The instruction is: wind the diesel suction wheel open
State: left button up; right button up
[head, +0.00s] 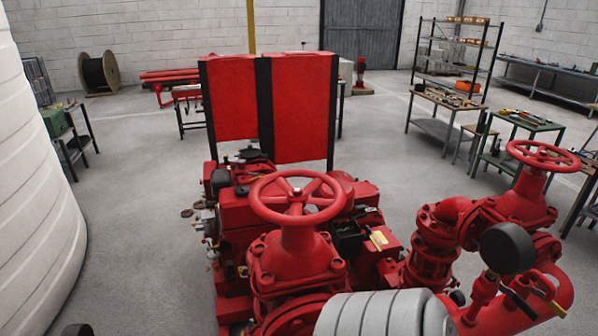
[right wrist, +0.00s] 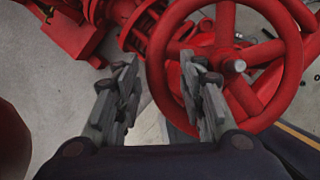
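In the head view a red spoked handwheel (head: 298,195) sits on a red valve at the centre. A second red handwheel (head: 543,155) sits on a valve at the right. I cannot tell which is the diesel suction wheel. The right wrist view shows a red handwheel (right wrist: 278,68) large at the right, with a pale hub. My right gripper (right wrist: 160,62) is open there; the wheel's left rim shows between its fingertips, with the right finger overlapping the wheel. Whether it touches is unclear. Neither gripper shows in the head view.
Red pipework and a round black gauge (head: 508,248) stand around the right valve. A pale ribbed cylinder (head: 372,314) lies in front. A red panel (head: 300,107) rises behind the engine. A large white tank (head: 36,200) stands left.

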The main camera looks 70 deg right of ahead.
grip_shut()
jog(key=shift+a+n+p, duration=0.4)
dwell(0.6)
